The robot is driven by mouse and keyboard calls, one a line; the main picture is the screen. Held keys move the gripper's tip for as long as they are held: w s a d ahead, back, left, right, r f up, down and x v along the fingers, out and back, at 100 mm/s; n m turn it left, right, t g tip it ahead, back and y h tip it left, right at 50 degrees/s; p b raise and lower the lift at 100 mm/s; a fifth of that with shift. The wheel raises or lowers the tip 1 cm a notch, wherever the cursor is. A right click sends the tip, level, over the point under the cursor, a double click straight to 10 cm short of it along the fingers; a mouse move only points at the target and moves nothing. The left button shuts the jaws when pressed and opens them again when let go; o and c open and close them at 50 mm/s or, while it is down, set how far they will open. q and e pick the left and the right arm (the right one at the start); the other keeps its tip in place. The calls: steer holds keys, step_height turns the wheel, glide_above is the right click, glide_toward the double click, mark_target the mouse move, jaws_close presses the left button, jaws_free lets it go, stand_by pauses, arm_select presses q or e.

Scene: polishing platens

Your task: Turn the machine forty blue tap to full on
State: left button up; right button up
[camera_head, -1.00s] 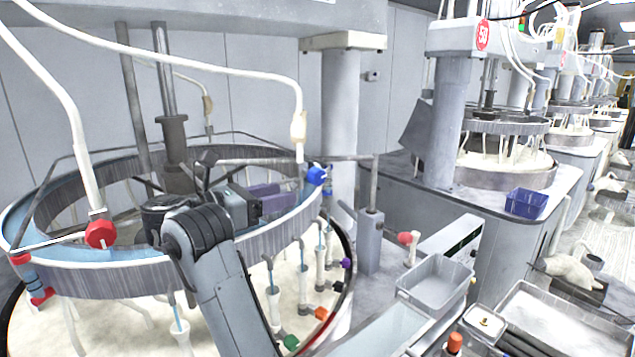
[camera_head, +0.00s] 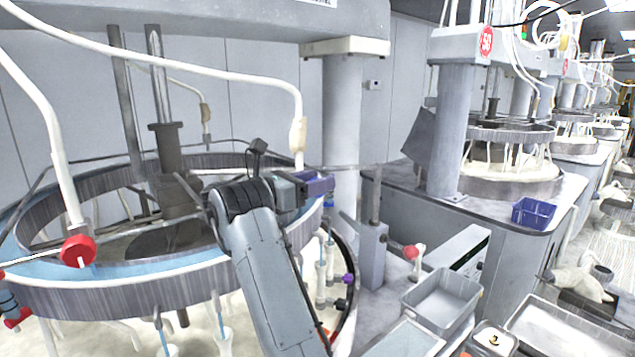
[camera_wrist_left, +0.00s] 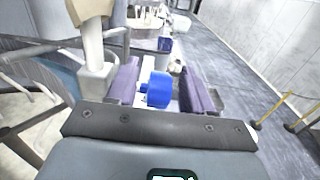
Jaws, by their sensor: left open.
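The blue tap (camera_wrist_left: 158,90) shows in the left wrist view as a round blue knob beside a white pipe. It lies between the two purple fingers of my left gripper (camera_wrist_left: 162,82), which is open around it. I cannot tell whether either finger touches the knob. In the head view my left gripper (camera_head: 318,182) is at the right rim of the big ring, just below the white hose end. The tap is mostly hidden there behind the gripper. My right gripper is not in view.
A red tap (camera_head: 78,251) hangs on a white pipe at the left of the ring (camera_head: 120,290). A cream hose fitting (camera_head: 298,135) is right above the gripper. A grey post (camera_head: 372,250), a grey bin (camera_head: 440,298) and a red knob (camera_head: 411,252) stand to the right.

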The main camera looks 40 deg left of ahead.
arm_select(q)
steer(key=shift+w+d, duration=0.15)
steer(key=shift+w, duration=0.3)
